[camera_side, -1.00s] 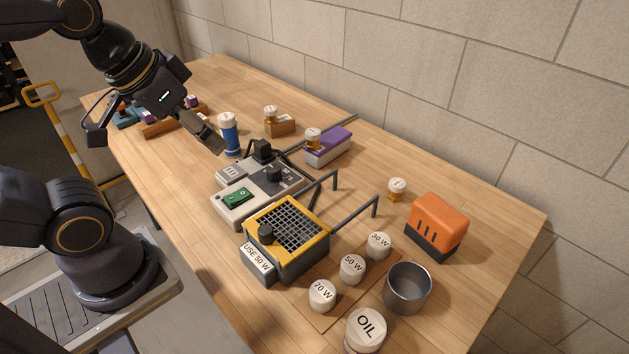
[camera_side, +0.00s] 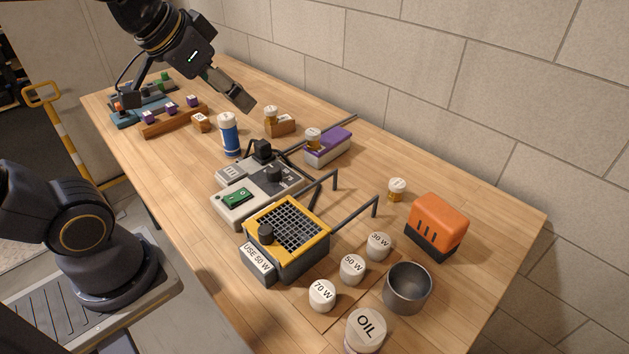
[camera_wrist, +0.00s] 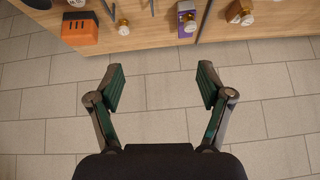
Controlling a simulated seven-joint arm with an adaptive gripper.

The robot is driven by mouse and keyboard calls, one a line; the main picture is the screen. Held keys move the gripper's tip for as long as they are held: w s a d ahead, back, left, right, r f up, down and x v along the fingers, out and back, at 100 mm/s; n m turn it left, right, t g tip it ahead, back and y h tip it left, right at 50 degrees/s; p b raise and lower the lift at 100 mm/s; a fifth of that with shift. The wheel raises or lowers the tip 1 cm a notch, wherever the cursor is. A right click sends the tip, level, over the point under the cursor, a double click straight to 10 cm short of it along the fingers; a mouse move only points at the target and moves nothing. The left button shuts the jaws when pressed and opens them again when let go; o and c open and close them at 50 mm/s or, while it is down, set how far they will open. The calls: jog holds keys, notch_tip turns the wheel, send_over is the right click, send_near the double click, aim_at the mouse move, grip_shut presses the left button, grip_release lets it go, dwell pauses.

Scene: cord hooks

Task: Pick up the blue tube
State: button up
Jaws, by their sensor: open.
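The blue tube (camera_side: 230,136) with a white cap stands upright on the wooden table, left of the middle in the side view. Nothing touches it. My gripper (camera_side: 240,97) is above the table, higher than the tube and a little to its upper right in the side view. In the wrist view my gripper (camera_wrist: 162,90) has its two fingers wide apart with nothing between them. That view faces the tiled wall, and I cannot make out the blue tube in it.
A purple-topped box (camera_side: 328,148) stands to the right. The stone wall (camera_side: 420,70) runs behind the table.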

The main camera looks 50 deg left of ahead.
jog(key=w+a+n+y, duration=0.1)
jog(key=w+a+n, duration=0.1)
jog(key=w+a, duration=0.6)
jog(key=n+g, duration=0.3)
jog(key=n, duration=0.2)
send_near(222, 120)
jog(key=shift+y, duration=0.4)
jog(key=x, duration=0.9)
jog(key=shift+d, duration=0.25)
jog(key=shift+x, duration=3.1)
jog(key=shift+w+a+r, duration=0.1)
jog(key=c, duration=1.4)
